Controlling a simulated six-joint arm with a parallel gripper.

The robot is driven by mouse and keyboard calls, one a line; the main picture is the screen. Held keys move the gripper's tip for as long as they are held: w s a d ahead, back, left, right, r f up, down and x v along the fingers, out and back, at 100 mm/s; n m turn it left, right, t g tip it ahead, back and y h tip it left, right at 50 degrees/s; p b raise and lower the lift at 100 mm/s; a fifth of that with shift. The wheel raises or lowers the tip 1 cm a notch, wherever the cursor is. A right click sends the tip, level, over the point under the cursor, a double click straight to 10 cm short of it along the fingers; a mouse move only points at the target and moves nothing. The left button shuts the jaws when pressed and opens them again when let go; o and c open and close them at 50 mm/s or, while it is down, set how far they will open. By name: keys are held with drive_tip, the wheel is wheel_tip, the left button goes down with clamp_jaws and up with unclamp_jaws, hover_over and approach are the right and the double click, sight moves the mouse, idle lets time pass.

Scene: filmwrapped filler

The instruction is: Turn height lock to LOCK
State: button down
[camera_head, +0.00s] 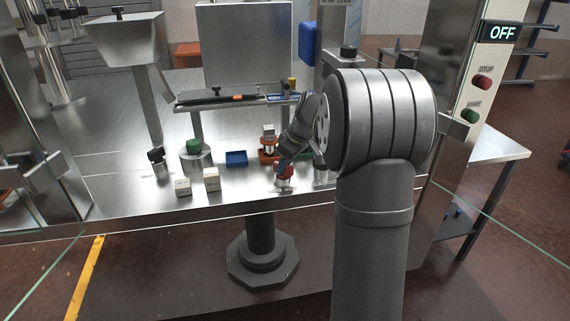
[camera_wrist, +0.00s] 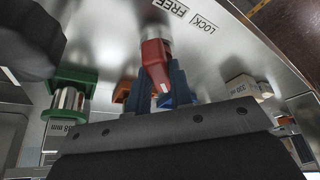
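The height lock is a red lever on a metal post (camera_wrist: 156,62). In the wrist view it extends from the post toward my gripper, near the counter's front edge. Printed labels FREE (camera_wrist: 172,6) and LOCK (camera_wrist: 205,24) lie beyond the post. The red lever also shows in the head view (camera_head: 284,171), below my gripper (camera_head: 285,160). In the wrist view, blue finger parts of my gripper (camera_wrist: 178,86) are right behind and beside the lever. Contact and the finger gap are hidden by the lever and the dark gripper body. I cannot tell which label the lever indicates.
An orange-based metal piece (camera_head: 268,146) stands close behind the lever. A blue tray (camera_head: 236,158), a green-topped cylinder (camera_head: 194,147) and white boxes (camera_head: 211,180) stand to the left. A green-framed part (camera_wrist: 70,88) is left in the wrist view. A lit sign (camera_head: 502,33) reads OFF.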

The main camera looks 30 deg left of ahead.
drive_tip(key=shift+m, duration=0.3)
drive_tip(key=m+t, duration=0.1)
drive_tip(key=m, duration=0.2)
drive_tip(key=shift+s+m+t, duration=0.15)
drive_tip(key=shift+m+t, duration=0.15)
drive_tip(key=shift+t, duration=0.1)
drive_tip(key=m+t+h, duration=0.1)
drive_tip(key=m, duration=0.3)
drive_tip(key=shift+s+a, duration=0.1)
drive_tip(key=m+h, duration=0.1)
drive_tip(key=m, duration=0.1)
drive_tip(key=m+t, duration=0.1)
drive_tip(key=m, duration=0.2)
drive_tip(key=shift+a+h, duration=0.15)
drive_tip(key=shift+h, duration=0.25)
drive_tip(key=m+h, duration=0.1)
drive_tip(key=m, duration=0.3)
drive_tip(key=shift+s+m+t+h, duration=0.1)
drive_tip(key=shift+m+t+h, duration=0.2)
drive_tip(key=shift+h, duration=0.1)
drive_tip(key=c, duration=1.3)
unclamp_jaws()
